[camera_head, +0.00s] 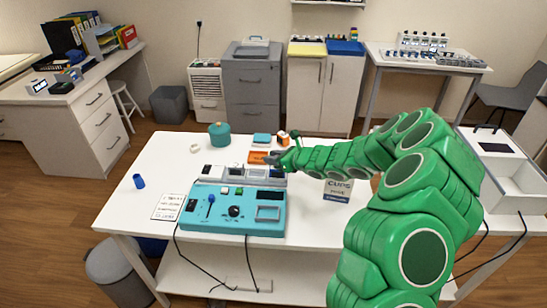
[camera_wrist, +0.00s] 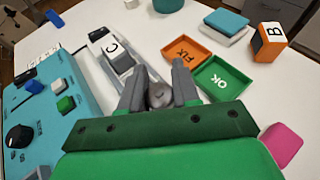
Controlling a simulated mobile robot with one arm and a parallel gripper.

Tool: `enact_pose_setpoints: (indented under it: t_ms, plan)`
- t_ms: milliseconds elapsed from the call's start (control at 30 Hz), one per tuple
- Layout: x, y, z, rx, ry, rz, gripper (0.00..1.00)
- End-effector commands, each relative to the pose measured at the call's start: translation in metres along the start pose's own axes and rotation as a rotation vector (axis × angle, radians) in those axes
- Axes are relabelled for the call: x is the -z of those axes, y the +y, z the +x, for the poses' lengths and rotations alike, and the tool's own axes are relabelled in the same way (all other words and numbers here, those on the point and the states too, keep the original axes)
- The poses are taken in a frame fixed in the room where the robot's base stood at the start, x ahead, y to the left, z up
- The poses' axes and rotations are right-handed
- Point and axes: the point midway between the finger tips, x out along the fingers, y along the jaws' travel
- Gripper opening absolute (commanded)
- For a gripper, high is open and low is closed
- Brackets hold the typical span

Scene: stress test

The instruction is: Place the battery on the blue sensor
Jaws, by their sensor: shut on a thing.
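My gripper (camera_wrist: 160,92) is shut on a grey, round-ended metal thing (camera_wrist: 160,96), which looks like the battery seen end-on. In the head view my gripper (camera_head: 276,158) is above the white table, beside the right end of a pale rack and close to the orange tray. The held thing cannot be made out there. No thing is clearly marked as the blue sensor. Blue candidates are a small blue cylinder (camera_head: 139,181) at the table's left, and a flat teal-topped block (camera_head: 262,139) at the back, also in the wrist view (camera_wrist: 226,24).
A teal console (camera_head: 222,222) stands in front of the pale rack (camera_head: 212,171), which holds a block marked C (camera_wrist: 119,57). Trays marked FIX (camera_wrist: 188,52) and OK (camera_wrist: 222,82), a block marked B (camera_wrist: 268,42), a teal pot (camera_head: 219,135) and a CUPS box (camera_head: 338,190) are nearby.

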Motion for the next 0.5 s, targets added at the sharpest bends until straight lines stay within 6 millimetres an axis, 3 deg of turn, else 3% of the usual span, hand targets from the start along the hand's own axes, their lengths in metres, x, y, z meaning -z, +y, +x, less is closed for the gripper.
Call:
enact_pose_setpoints:
  t_ms: [33,200,500]
  plan:
    - [0.0004,0.0001,0.0003,0.000,0.000,0.000,0.34]
    - [0.0004,0.0001,0.0002,0.000,0.000,0.000,0.56]
    - [-0.0006,-0.0001,-0.0005,0.000,0.001,0.000,0.56]
